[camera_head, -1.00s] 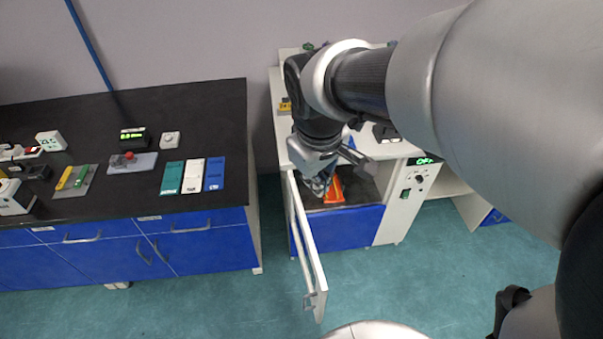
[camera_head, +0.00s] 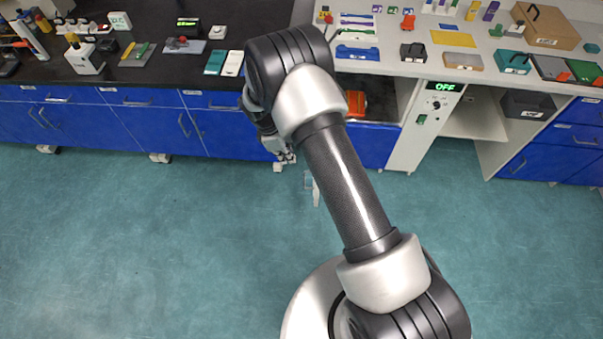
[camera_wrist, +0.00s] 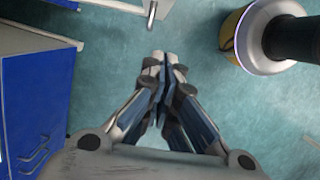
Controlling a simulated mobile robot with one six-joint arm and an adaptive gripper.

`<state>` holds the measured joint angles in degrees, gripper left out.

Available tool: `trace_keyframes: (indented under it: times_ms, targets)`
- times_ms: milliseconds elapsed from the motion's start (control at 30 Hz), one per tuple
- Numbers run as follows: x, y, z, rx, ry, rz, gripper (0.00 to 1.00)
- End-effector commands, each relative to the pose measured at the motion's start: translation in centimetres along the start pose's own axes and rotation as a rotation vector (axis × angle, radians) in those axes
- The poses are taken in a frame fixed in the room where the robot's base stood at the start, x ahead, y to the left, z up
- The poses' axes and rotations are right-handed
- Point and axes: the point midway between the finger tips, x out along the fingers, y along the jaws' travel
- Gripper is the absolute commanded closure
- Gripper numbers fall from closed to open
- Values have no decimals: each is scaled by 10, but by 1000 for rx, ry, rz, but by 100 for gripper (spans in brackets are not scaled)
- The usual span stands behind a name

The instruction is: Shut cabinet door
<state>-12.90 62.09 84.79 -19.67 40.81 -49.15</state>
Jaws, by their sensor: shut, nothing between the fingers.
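The cabinet door (camera_head: 316,192) stands open, swung out from the bench front. In the head view my arm hides most of it, and only its free end and a bit of its handle show. In the wrist view a strip of the door (camera_wrist: 115,4) and its metal handle (camera_wrist: 151,14) show at the top edge. My gripper (camera_head: 288,158) is on the left side of the door, low in front of the blue drawers. In the wrist view my gripper (camera_wrist: 162,60) has its fingers together and empty, apart from the handle. The cabinet opening is partly hidden; an orange object (camera_head: 356,104) shows inside.
Blue drawer units (camera_head: 150,125) under a black worktop stand to the left. A white bench (camera_head: 470,55) with several small items is above the cabinet. A control panel reading OFF (camera_head: 437,105) is right of the opening. The green floor in front is clear.

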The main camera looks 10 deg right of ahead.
Motion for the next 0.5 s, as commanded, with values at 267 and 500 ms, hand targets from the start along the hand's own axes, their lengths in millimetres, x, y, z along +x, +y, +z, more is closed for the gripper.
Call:
trace_keyframes:
  times_ms: [267,500]
  targets:
    - [46,-2,0,3,-2,-6,100]
    - [98,-2,0,3,-1,-5,100]
